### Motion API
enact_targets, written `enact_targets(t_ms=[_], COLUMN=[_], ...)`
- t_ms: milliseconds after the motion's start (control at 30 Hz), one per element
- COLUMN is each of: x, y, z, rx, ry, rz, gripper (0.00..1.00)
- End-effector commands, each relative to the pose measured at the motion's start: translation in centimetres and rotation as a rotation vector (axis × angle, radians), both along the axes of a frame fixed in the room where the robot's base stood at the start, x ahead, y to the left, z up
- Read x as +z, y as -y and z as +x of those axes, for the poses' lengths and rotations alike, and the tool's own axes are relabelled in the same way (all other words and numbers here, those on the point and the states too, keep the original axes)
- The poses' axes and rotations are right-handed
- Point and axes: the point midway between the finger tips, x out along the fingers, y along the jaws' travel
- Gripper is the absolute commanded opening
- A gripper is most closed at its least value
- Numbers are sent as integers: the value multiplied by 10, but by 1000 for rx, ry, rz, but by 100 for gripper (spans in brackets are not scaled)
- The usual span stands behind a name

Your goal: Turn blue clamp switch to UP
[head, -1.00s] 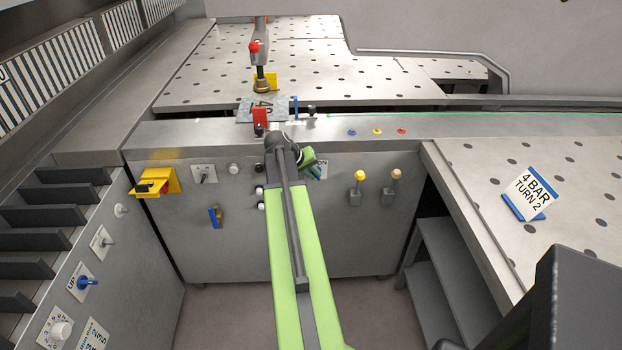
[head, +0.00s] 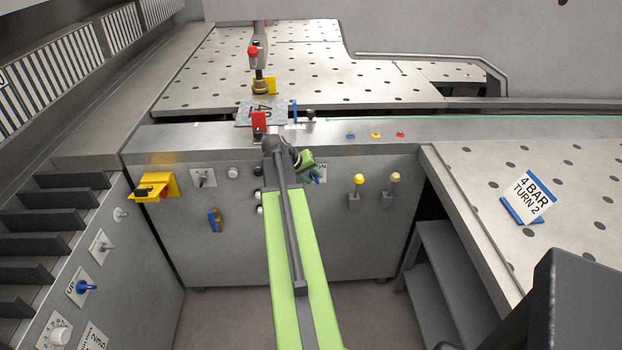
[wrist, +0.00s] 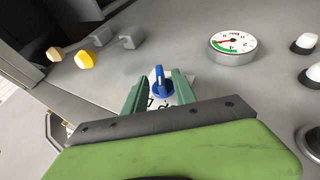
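A blue switch (wrist: 160,84) with a raised lever sits on a white label plate (wrist: 152,104) in the wrist view. Its lever points toward the top of that picture. The label's letters are partly covered, and I cannot read them fully. My gripper (wrist: 158,90) is open, with one green finger on each side of the blue switch and gaps visible between. In the head view my gripper (head: 309,169) is at the front panel and hides most of this switch. Another blue switch (head: 85,287) is on the left panel, beside a label reading UP.
A pressure gauge (wrist: 233,42) and black-and-white knobs are near the switch. A yellow lever (head: 358,180) and a tan lever (head: 395,179) stand right of my gripper. A yellow bracket (head: 155,187) juts out at left. A perforated table (head: 480,165) lies at right.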

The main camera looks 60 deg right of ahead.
Motion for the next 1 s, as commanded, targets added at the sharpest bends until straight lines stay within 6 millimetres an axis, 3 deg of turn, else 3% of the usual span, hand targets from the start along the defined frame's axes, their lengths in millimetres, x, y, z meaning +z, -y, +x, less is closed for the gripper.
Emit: enact_targets(t_ms=[200, 500, 700, 1000], x=[54, 115, 133, 132], y=[-32, -78, -95, -98], z=[7, 20, 25, 26], rx=[2, 2, 1, 0], ry=[-1, -1, -1, -1], rz=[0, 0, 0, -1], gripper=[33, 33, 33, 33])
